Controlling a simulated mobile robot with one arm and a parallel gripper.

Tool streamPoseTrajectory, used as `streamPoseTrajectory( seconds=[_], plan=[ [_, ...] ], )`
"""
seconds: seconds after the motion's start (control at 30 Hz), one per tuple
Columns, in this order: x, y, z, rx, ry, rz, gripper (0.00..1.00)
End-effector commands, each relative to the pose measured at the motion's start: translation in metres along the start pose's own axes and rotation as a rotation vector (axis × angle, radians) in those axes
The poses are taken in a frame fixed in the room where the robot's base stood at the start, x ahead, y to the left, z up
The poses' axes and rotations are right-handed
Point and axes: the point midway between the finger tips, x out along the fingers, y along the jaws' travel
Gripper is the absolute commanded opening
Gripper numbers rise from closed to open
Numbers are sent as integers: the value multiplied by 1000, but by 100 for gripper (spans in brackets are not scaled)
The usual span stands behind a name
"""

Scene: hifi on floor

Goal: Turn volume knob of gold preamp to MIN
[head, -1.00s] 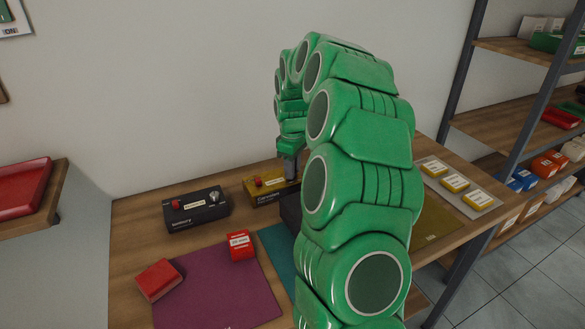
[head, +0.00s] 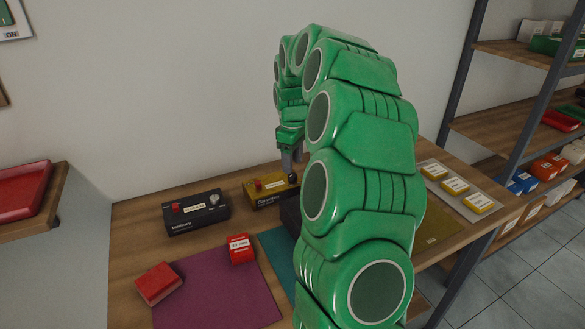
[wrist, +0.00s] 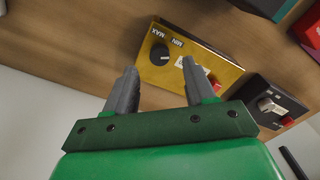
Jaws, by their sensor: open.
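The gold preamp (head: 268,189) stands at the back of the table against the wall, with a red part on its top left. Its black volume knob (head: 293,178) shows at its right end, just below my gripper (head: 290,160). In the wrist view the gold preamp (wrist: 215,70) shows its knob (wrist: 160,54) beside the printed MAX and MIN labels. My gripper (wrist: 159,66) is open and empty there, its fingers apart on either side of the knob's line and seemingly clear of it. The knob's pointer is too small to read.
A black box (head: 196,212) with a red part and a knob stands left of the preamp. Red boxes (head: 240,248) (head: 158,283) lie by a purple mat (head: 220,290). A dark box in front of the preamp is partly hidden by my arm. Yellow-labelled blocks (head: 455,183) lie at right.

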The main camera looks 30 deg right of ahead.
Motion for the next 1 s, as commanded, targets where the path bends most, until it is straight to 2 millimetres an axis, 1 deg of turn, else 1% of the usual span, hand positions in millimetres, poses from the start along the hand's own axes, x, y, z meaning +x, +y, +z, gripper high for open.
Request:
streamPoseTrajectory(
  seconds=[0.03,0.1,0.2,0.27,0.37,0.8,0.9,0.97,1.0],
  plan=[
    [-9,1,-1,0,3,4,54],
    [-20,1,-1,1,4,5,54],
    [-31,1,0,1,3,3,54],
    [-35,1,0,1,3,3,54],
    [-38,0,0,0,2,2,54],
    [-37,0,0,0,1,0,54],
    [-40,-8,0,3,2,-2,54],
    [-43,-17,0,6,2,-5,54],
    [-45,-25,1,10,2,-9,54]
  ],
)
